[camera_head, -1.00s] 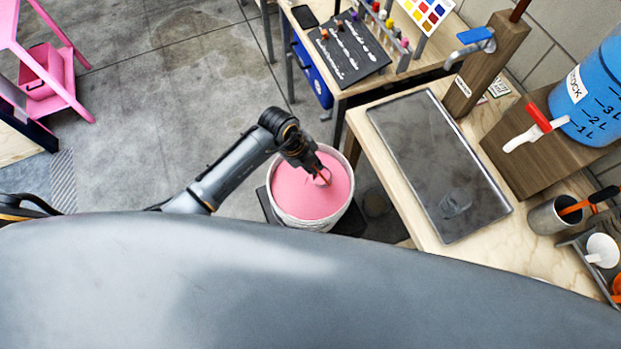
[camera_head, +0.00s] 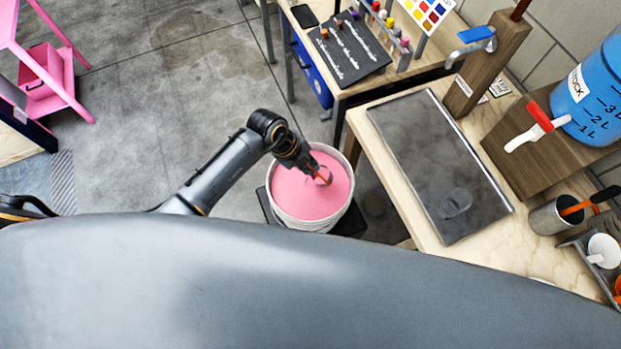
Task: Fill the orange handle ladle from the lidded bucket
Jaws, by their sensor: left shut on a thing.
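The white bucket (camera_head: 271,205) stands on the floor left of the workbench, its top open to a flat pink surface (camera_head: 308,200). My left gripper (camera_head: 312,170) is over the bucket, shut on the orange handle of the ladle (camera_head: 321,179). The ladle's bowl end is small in view and seems to be at or in the pink surface; I cannot tell how full it is. My right gripper is not in view.
A dark tray (camera_head: 440,160) lies on the workbench right of the bucket. A metal cup (camera_head: 545,219) with an orange-handled tool and a blue tank (camera_head: 598,90) with a tap stand at the right. Open floor (camera_head: 190,70) lies left of the bucket.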

